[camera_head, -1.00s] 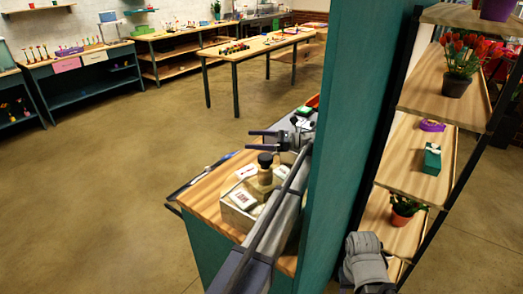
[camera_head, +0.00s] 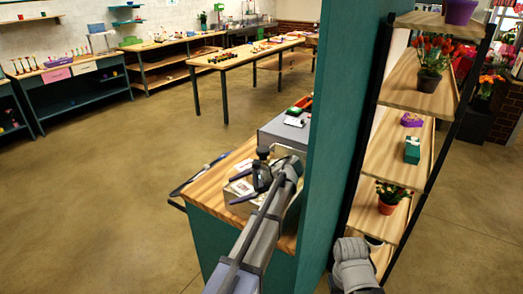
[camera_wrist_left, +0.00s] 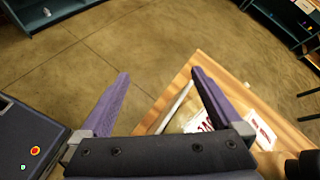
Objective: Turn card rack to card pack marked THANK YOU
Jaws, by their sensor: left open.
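The card rack (camera_head: 231,195) is a pale block with white card packs on it, on the wooden top of a teal counter. Its black knob (camera_head: 263,152) stands up beside my left gripper. My left gripper (camera_head: 240,189) is over the rack, with its purple fingers apart and nothing between them; it hides much of the rack. In the left wrist view, card packs (camera_wrist_left: 262,131) with red print show beside the right finger, and the knob (camera_wrist_left: 306,164) is at the lower right. The print is too cut off to read.
A teal post (camera_head: 342,120) rises just right of my left arm. A shelf with potted flowers (camera_head: 388,195) stands beyond it. A grey box (camera_head: 270,130) sits behind the rack. The floor left of the counter (camera_head: 196,188) is clear.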

